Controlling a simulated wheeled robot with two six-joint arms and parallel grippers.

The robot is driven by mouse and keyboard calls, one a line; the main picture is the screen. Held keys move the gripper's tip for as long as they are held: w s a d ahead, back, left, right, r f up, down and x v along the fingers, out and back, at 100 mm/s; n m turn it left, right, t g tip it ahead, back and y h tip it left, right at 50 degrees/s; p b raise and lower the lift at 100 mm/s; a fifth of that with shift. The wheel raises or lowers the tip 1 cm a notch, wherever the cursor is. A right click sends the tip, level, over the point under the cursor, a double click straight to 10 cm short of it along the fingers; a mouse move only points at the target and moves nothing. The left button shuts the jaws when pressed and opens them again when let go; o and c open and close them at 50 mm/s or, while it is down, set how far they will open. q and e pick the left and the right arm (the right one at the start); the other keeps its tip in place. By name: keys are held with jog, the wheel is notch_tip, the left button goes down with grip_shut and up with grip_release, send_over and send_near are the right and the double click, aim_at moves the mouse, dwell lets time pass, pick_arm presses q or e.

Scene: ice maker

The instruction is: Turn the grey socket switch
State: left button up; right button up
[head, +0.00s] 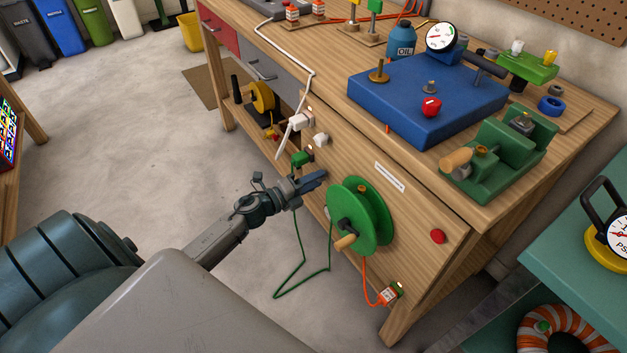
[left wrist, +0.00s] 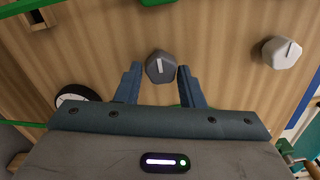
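The grey socket switch (left wrist: 161,67) is a dark grey faceted knob with a light line on it, mounted on the wooden bench panel. In the left wrist view it sits between my left gripper's two fingertips (left wrist: 158,72), with a small gap on each side. In the head view my left gripper (head: 318,179) reaches to the panel left of the green reel, and the grey switch is hidden there. The left fingers are open and hold nothing. My right gripper is not in view.
A white knob (head: 320,139) is above the gripper on the panel; it also shows in the left wrist view (left wrist: 282,53). A green plug (head: 301,159) is just above the gripper. The green reel (head: 361,217) stands close on the right. Open floor (head: 130,140) lies left.

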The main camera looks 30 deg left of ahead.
pick_arm(q)
jog(key=shift+o, duration=1.3)
jog(key=b+v, duration=0.1)
jog(key=v, duration=0.9)
jog(key=shift+s+a, duration=0.2)
jog(key=shift+s, duration=0.15)
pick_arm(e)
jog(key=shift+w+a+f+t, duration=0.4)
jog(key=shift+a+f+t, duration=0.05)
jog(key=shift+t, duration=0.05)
